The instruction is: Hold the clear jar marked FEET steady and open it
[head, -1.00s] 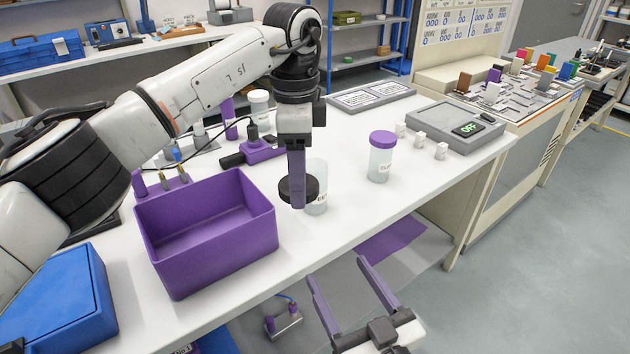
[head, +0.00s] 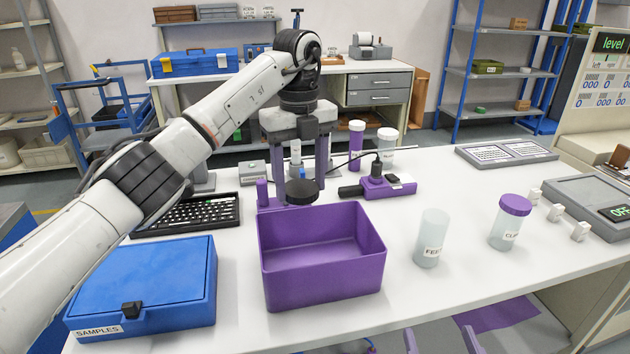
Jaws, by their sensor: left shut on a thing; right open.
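The clear jar marked FEET (head: 431,240) stands upright on the white table, right of the purple bin, and its top is open with no lid on it. My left gripper (head: 301,190) is shut on a round black lid (head: 301,194), held at the back rim of the purple bin, away from the jar. My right gripper (head: 440,343) shows only its two purple fingers at the bottom edge. They are wide apart and empty, below and in front of the table edge.
The purple bin (head: 325,287) looks empty inside. A purple-lidded jar (head: 510,225) stands to the right, near small white blocks and a grey device. A blue SAMPLES box (head: 150,285) and a black keyboard (head: 190,214) are left. A purple power strip (head: 388,188) lies behind.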

